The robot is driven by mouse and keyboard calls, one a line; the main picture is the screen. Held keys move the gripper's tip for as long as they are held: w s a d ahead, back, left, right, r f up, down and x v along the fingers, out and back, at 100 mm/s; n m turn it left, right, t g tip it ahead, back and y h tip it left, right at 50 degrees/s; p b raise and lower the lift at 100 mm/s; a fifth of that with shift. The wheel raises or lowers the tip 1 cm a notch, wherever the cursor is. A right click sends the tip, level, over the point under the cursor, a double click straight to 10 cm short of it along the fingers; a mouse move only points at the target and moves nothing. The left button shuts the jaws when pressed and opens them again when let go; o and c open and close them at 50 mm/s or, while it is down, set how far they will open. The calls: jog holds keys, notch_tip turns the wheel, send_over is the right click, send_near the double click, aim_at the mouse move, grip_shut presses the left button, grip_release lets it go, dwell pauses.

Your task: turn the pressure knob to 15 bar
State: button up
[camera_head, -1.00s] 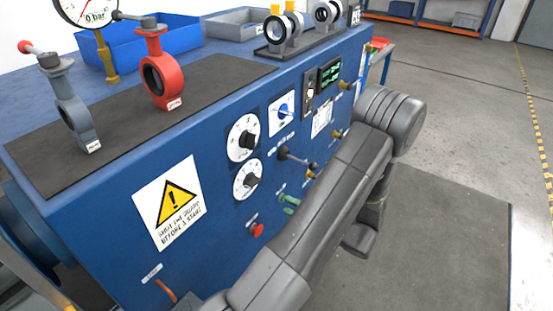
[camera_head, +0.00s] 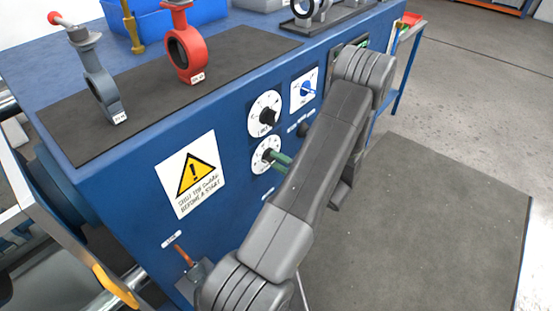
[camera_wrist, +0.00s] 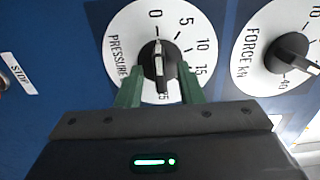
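The pressure knob (camera_wrist: 160,60) is a black knob with a pale grip bar on a round white dial marked 0, 5, 10, 15 and 25. In the wrist view its bar lies nearly along the line from 0 at the top to 25 at the bottom; which end points is unclear. My gripper (camera_wrist: 160,80) faces the dial, open, one green finger on each side of the knob's lower half. The fingers are close to its sides; contact is unclear. In the head view, the pressure dial (camera_head: 262,163) is partly hidden by a green finger (camera_head: 281,160).
The force dial (camera_head: 265,114) is just above the pressure dial, and to its right in the wrist view (camera_wrist: 290,48). A blue-white selector (camera_head: 304,90) is further right. A warning sign (camera_head: 192,176) is on the blue panel. Valves stand on the bench top.

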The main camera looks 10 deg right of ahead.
jog(key=shift+w+a, duration=0.3)
jog(key=shift+w, duration=0.1)
grip_shut()
